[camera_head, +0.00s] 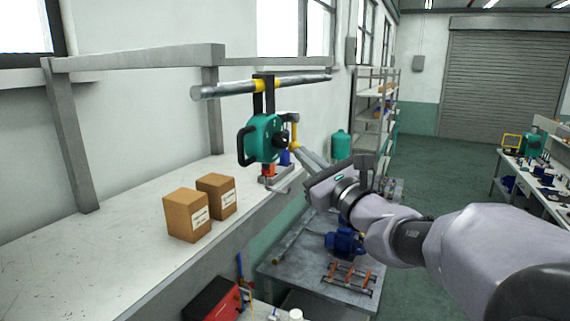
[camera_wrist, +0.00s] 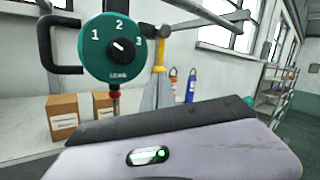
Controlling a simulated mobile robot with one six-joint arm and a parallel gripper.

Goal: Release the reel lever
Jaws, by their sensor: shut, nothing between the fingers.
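The green reel (camera_head: 264,138) hangs from a grey pipe by a dark bracket. In the wrist view the reel's round face (camera_wrist: 112,62) bears 1, 2, 3 and a black knob with a white mark. A yellow lever (camera_head: 295,134) is at the reel's right side and also shows in the wrist view (camera_wrist: 160,50), hanging down from a grey bar. My gripper (camera_head: 298,152) is shut and empty, its fingertips at the lever's lower end. In the wrist view the fingertips (camera_wrist: 158,80) overlap that end; I cannot tell whether they touch it.
Two cardboard boxes (camera_head: 187,215) (camera_head: 216,196) stand on the white bench (camera_head: 95,255) left of the reel. Red and blue bottles (camera_wrist: 172,86) (camera_wrist: 191,85) stand behind the fingers. A lower grey table (camera_head: 300,273) holds a blue motor (camera_head: 344,241).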

